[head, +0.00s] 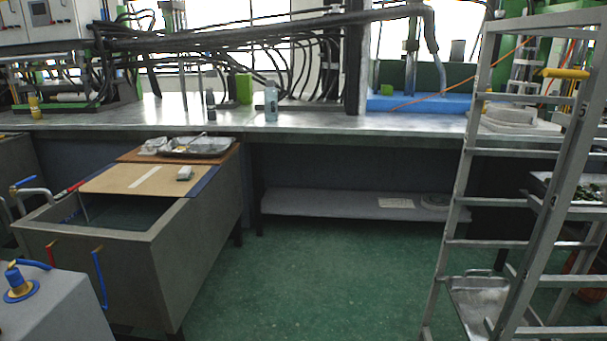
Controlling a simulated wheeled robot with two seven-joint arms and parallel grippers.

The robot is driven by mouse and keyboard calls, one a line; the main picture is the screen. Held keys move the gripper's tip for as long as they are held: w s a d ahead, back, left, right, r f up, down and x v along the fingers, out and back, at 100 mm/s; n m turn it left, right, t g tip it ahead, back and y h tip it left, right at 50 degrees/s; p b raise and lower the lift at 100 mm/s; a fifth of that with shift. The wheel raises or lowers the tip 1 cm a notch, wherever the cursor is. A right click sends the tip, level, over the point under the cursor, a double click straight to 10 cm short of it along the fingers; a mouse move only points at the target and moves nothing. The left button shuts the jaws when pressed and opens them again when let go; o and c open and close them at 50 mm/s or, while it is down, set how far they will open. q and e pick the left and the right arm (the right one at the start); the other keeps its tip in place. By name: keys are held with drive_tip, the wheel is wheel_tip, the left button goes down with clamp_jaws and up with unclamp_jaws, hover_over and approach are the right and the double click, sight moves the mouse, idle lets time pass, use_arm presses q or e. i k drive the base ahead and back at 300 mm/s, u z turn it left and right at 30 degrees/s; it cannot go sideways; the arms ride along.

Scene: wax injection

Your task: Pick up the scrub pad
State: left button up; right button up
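I cannot tell for sure which thing is the scrub pad. A small pale grey block (185,173) lies on the tan board (135,180) over the grey tank, and it may be the pad. An upright green block (244,88) stands on the long metal bench, and a smaller green piece (387,90) sits at the blue tray; either could also be a pad. Neither of my grippers is in view, and nothing here is held.
The grey tank (205,237) stands at left, partly open. A metal tray (197,147) rests behind the board. A bottle (271,103) stands on the bench (330,124). A metal rack (458,205) blocks the right side. Green floor (320,275) is clear in the middle.

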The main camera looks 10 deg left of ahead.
sight(185, 173)
drive_tip(key=u, duration=0.35)
drive_tip(key=i, duration=2.75)
drive_tip(key=u, duration=0.5)
